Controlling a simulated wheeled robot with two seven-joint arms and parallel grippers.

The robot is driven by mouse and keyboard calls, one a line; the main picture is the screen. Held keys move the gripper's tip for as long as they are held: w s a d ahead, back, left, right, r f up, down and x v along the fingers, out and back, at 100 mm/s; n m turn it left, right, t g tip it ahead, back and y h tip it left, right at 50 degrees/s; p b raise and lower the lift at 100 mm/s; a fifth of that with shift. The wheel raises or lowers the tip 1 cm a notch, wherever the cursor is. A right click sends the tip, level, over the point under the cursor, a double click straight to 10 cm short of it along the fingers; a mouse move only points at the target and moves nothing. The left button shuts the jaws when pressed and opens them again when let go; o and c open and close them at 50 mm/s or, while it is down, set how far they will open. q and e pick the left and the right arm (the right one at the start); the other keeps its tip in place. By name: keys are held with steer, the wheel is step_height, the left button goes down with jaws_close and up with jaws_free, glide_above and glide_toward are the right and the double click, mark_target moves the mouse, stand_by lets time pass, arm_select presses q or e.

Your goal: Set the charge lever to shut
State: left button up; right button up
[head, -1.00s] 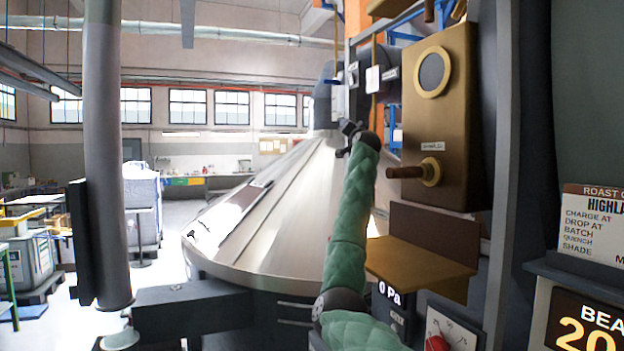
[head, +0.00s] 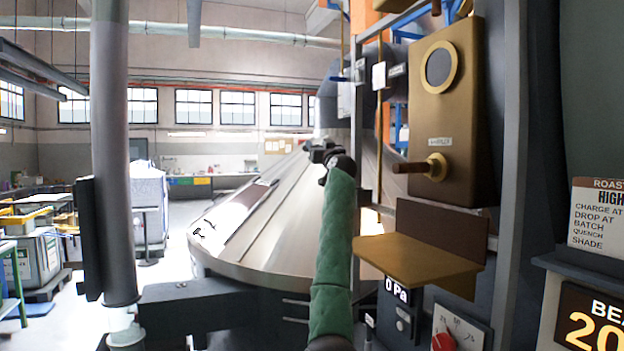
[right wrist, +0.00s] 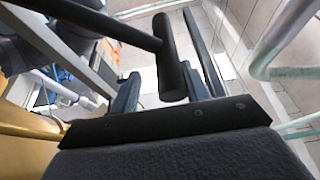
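In the right wrist view a dark lever with a round bar grip (right wrist: 172,62) on a thin rod reaches in from the upper left; I take it for the charge lever. My right gripper (right wrist: 160,90) has its two fingers apart, with the lower end of the bar grip between them. A gap shows on the left side of the bar; contact on the right cannot be told. My left gripper is out of view.
A brass box (head: 465,110) with a round window and a wooden-handled knob (head: 425,167) stands right of my right arm. A brass chute (head: 415,262) juts out below it. The metal cone (head: 270,225) fills the middle. A grey column (head: 110,150) stands at left.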

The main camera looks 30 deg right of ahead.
steer(key=shift+w+a+f+p, duration=0.25)
steer(key=shift+a+f+p, duration=0.1)
steer(key=shift+a+f, duration=0.75)
steer(key=s+a+f+n+y+b, duration=0.1)
steer(key=s+a+f+n, duration=0.1)
steer(key=s+a+f, duration=0.2)
steer(key=shift+s+f, duration=0.95)
steer(key=shift+f, duration=1.05)
